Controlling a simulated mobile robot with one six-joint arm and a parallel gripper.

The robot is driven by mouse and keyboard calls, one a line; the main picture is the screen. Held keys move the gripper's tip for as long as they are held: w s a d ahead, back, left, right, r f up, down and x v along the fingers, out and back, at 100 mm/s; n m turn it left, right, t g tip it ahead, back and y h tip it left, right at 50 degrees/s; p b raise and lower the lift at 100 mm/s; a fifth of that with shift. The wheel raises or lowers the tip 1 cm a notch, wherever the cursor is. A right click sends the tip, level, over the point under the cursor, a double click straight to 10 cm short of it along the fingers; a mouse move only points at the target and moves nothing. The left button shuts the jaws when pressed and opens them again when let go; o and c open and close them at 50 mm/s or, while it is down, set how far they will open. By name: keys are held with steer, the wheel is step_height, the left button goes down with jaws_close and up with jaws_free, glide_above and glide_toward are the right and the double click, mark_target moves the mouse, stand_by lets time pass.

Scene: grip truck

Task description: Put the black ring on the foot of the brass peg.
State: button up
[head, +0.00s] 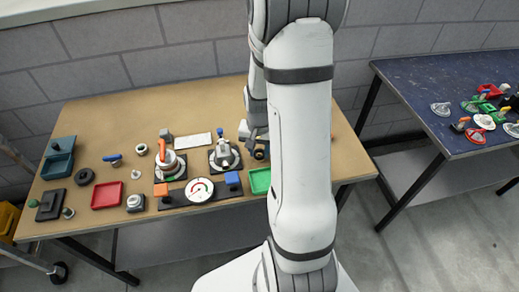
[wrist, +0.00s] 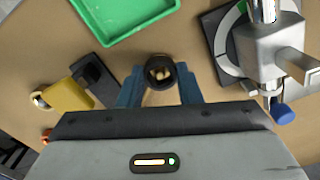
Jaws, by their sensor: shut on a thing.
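My gripper (wrist: 160,88) has its blue fingers closed on a small black ring (wrist: 160,62), seen in the wrist view with its opening facing the camera. Brass-coloured shapes show inside the ring's opening; I cannot tell whether they are the brass peg or how deep they sit. The peg's foot is not distinguishable. In the head view my gripper (head: 260,150) is at the back right of the wooden table, partly behind my arm, and the ring cannot be made out there.
A green tray (wrist: 104,36) lies to the upper left in the wrist view. A grey clamp-like fixture (wrist: 268,50) on a round white base stands close at right. A yellow block (wrist: 68,97) is at left. Several fixtures and a red tray (head: 94,194) occupy the wooden table (head: 110,110).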

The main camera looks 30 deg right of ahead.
steer(key=shift+f+b, duration=0.4)
steer(key=shift+f, duration=0.05)
stand_by(1.0)
steer(key=o, duration=1.1)
steer(key=shift+c, duration=0.2)
steer(key=shift+o, duration=0.4)
steer(key=shift+o, duration=1.1)
steer(key=shift+r, duration=0.1)
steer(key=shift+r+p, duration=2.65)
steer(key=shift+r, duration=1.05)
